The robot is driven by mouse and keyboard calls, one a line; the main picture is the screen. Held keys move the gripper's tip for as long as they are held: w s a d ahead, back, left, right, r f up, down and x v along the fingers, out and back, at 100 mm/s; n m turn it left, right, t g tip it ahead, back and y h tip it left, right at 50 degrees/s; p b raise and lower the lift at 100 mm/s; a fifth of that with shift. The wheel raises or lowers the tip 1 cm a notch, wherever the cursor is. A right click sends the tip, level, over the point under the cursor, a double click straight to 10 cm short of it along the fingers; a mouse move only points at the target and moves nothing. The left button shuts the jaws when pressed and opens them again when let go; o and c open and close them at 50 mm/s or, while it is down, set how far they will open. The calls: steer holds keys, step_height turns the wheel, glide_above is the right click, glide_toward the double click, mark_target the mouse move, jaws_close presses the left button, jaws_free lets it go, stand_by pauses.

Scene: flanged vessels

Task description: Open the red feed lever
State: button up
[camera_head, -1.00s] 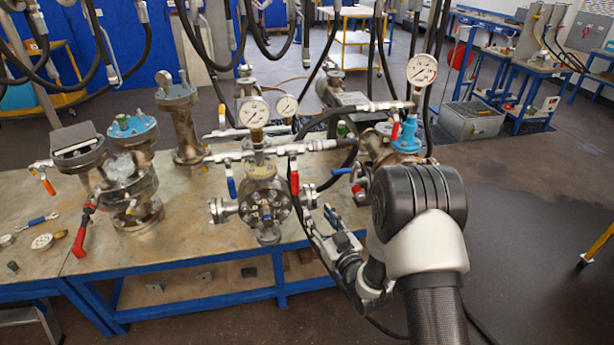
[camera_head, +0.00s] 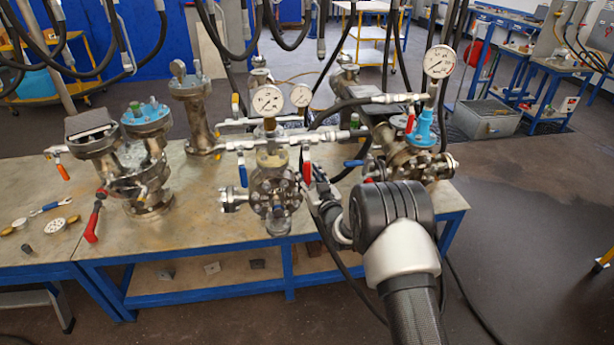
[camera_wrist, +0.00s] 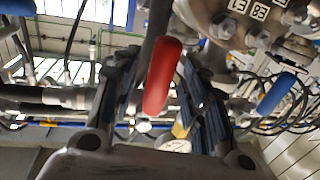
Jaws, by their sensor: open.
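The red lever (camera_head: 307,172) hangs at the right side of the middle flanged vessel (camera_head: 274,195). It also shows in the wrist view as a red grip (camera_wrist: 163,76), close up between the two fingers. My gripper (camera_head: 317,188) is at this lever, largely hidden behind my own arm in the head view. In the wrist view my gripper (camera_wrist: 156,70) is open, with one finger on each side of the red grip. A narrow gap shows on both sides; contact is not visible. A blue lever (camera_head: 243,172) hangs on the vessel's left side.
Pressure gauges (camera_head: 268,100) stand above the middle vessel. A right-hand vessel (camera_head: 405,150) with a blue fitting stands close to my arm. The bench front (camera_head: 210,240) has bare space; black hoses hang overhead.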

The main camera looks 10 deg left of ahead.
steer(key=shift+w+a, duration=0.2)
steer(key=shift+w, duration=0.3)
steer(key=shift+c, duration=0.5)
jaws_close()
